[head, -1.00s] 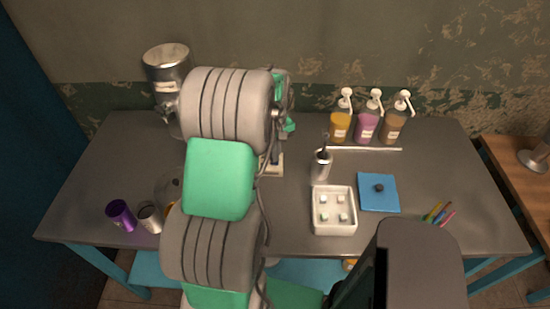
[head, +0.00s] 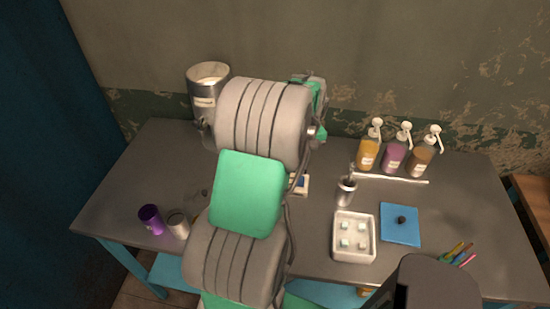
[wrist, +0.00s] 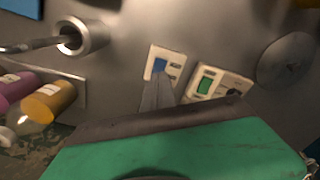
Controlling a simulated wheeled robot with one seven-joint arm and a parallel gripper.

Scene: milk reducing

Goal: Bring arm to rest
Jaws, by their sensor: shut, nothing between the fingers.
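My arm rises bent over the middle-left of the table (head: 120,195) in the head view, grey with green panels. It hides part of the tabletop, and my gripper's fingers are hidden there. In the wrist view my gripper (wrist: 158,80) shows narrow grey fingers closed together with nothing between them. In that picture they overlap a pale panel with a blue switch (wrist: 160,66); I cannot tell whether they touch it. Beside it is a panel with a green switch (wrist: 205,84).
A steel container (head: 208,90) stands at the back left. Pump bottles (head: 394,158) stand at the back right. A metal cup with a tool (head: 346,192), white tray (head: 353,240), blue board (head: 401,226) and pens (head: 458,253) are right of my arm. A purple cup (head: 151,219) stands left.

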